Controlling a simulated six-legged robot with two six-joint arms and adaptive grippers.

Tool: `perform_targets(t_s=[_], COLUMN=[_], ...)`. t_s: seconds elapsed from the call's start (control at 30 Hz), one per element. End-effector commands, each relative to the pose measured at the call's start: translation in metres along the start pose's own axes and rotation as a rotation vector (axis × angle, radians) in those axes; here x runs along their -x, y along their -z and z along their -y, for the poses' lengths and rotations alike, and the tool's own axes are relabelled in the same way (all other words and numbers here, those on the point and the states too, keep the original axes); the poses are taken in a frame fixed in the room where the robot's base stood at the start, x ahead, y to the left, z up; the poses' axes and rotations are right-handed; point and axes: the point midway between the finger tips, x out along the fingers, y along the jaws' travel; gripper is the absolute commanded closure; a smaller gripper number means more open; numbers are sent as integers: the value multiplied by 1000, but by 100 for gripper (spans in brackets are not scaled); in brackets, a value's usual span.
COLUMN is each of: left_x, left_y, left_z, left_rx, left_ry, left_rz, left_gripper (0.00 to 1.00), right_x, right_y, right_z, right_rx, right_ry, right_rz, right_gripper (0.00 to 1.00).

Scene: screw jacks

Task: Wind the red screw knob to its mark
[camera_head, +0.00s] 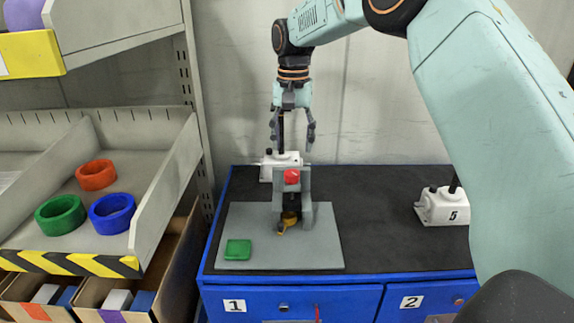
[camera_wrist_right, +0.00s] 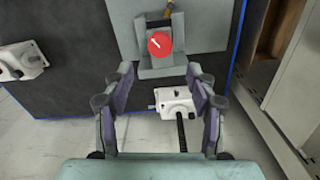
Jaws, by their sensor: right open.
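The red screw knob (camera_head: 292,176) sits on top of a grey jack frame (camera_head: 318,215) on a grey plate (camera_head: 245,215). In the right wrist view the knob (camera_wrist_right: 160,43) is round and bears a white pointer aimed to the upper left. I cannot make out a separate mark around it. A yellow-orange part (camera_head: 284,229) shows low at the front of the frame. My right gripper (camera_head: 293,138) is open and empty, above and behind the knob, apart from it. Its fingers (camera_wrist_right: 160,78) also show in the wrist view. My left gripper is not in view.
A white block with a black rod (camera_head: 282,161) stands behind the jack, below my right gripper. Another white block (camera_head: 443,207), marked 5, stands to the right. A green block (camera_head: 238,250) lies on the plate. A shelf with coloured rings (camera_head: 60,215) is at left.

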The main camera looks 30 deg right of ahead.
Motion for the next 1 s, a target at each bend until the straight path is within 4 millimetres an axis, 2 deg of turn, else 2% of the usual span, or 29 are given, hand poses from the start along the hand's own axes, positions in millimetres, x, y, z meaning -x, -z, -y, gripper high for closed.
perform_targets(t_s=[0.17, 0.4, 0.53, 0.7, 0.93, 1.0], left_x=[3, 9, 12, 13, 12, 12], left_y=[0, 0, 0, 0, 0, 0], left_z=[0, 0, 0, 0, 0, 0], left_rx=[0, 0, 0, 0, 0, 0], left_ry=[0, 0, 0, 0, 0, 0], left_rz=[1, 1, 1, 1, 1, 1], left_gripper=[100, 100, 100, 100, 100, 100], right_x=[-15, -52, -67, -77, -78, -78], right_y=[-4, -6, -5, -4, -3, -2], right_z=[-3, -3, -2, -1, 1, 1], right_rx=[0, 0, 0, 0, 0, 0], right_ry=[-2, -3, -2, 0, -1, -1], right_rz=[4, 3, 2, 0, 0, 0], right_gripper=[43, 43, 43, 43, 43, 47])
